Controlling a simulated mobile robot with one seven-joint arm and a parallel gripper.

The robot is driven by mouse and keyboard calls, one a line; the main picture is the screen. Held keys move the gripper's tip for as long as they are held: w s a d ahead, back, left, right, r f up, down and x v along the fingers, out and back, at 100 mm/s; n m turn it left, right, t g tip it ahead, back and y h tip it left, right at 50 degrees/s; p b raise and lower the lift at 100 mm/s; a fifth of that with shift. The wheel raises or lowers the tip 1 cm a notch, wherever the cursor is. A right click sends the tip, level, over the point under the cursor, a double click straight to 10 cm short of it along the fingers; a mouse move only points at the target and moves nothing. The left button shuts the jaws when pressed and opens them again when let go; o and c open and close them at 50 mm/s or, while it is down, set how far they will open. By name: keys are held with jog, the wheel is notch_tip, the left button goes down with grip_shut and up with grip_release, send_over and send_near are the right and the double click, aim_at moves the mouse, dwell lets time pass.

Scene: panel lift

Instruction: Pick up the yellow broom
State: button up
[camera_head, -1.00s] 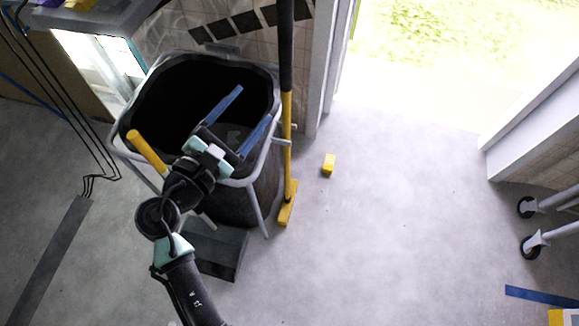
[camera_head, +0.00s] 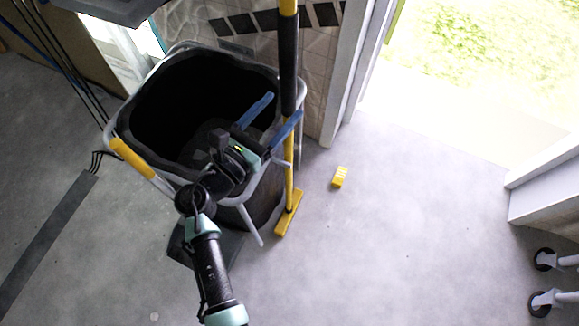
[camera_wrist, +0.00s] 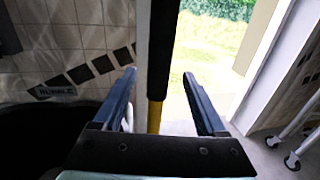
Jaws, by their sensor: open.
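The yellow broom (camera_head: 289,195) stands upright at the right side of the black bin, with a black sleeve on its upper handle and a yellow head on the floor. My gripper (camera_head: 285,104) is open, its two blue fingers reaching over the bin's right rim towards the handle. In the wrist view the broom handle (camera_wrist: 156,115) shows upright between the two fingers of my gripper (camera_wrist: 160,73), black above and yellow below. I cannot tell how far between the fingers it is. Its lower part is hidden behind the gripper's body.
The black bin (camera_head: 150,115) has a grey frame and a yellow grip at left. A small yellow block (camera_head: 340,177) lies on the floor right of the broom. A tiled wall (camera_head: 322,66) is behind. The floor to the right is clear up to the bright doorway and wheeled legs (camera_head: 547,259).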

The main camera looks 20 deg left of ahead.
jog(key=x, duration=0.7)
jog(key=shift+r, duration=0.2)
jog(key=shift+a, duration=0.1)
grip_shut()
jog(key=shift+r, duration=0.1)
